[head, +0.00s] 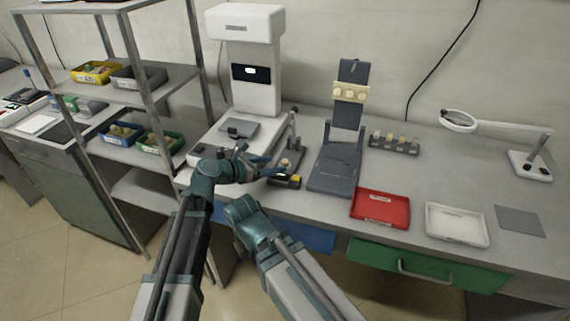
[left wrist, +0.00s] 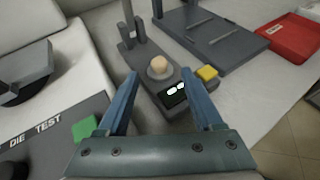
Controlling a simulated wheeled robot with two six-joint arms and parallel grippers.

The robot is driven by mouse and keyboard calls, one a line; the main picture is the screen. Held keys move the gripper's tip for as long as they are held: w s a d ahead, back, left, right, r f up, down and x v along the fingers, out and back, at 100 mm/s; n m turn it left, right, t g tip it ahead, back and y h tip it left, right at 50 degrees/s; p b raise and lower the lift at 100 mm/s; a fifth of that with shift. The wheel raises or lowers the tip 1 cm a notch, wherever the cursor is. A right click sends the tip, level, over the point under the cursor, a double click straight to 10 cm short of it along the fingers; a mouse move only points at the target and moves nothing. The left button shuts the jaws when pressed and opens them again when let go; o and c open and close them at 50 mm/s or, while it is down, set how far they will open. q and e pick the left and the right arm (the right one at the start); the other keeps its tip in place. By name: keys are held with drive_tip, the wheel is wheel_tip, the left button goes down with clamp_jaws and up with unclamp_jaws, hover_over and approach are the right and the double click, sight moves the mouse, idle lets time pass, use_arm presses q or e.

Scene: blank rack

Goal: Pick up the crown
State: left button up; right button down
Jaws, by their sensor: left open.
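A small cream-beige piece that looks like the crown (left wrist: 160,63) sits on a round grey seat of a dark grey gauge-like device (left wrist: 172,92). In the head view the piece (head: 285,162) shows on the same device, right of my left gripper. My left gripper (head: 268,166) is open and empty. In the left wrist view its two blue fingers (left wrist: 160,76) point toward the device, with the piece beyond and between the tips, not touched. The device has a small display and a yellow block at its near end. My right arm shows, but its gripper does not.
A white machine (head: 258,85) stands left of the device. A dark stand (head: 335,172), a red tray (head: 381,221) and a white tray (head: 456,239) lie to the right. A small rack (head: 394,149) holds several pieces. A metal shelf (head: 150,85) stands left.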

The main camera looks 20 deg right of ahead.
sight(282, 162)
use_arm(q)
drive_tip(key=b+x, duration=0.1)
drive_tip(key=x, duration=0.2)
drive_tip(key=shift+w+d+f, duration=0.1)
drive_tip(key=shift+w, duration=0.05)
clamp_jaws()
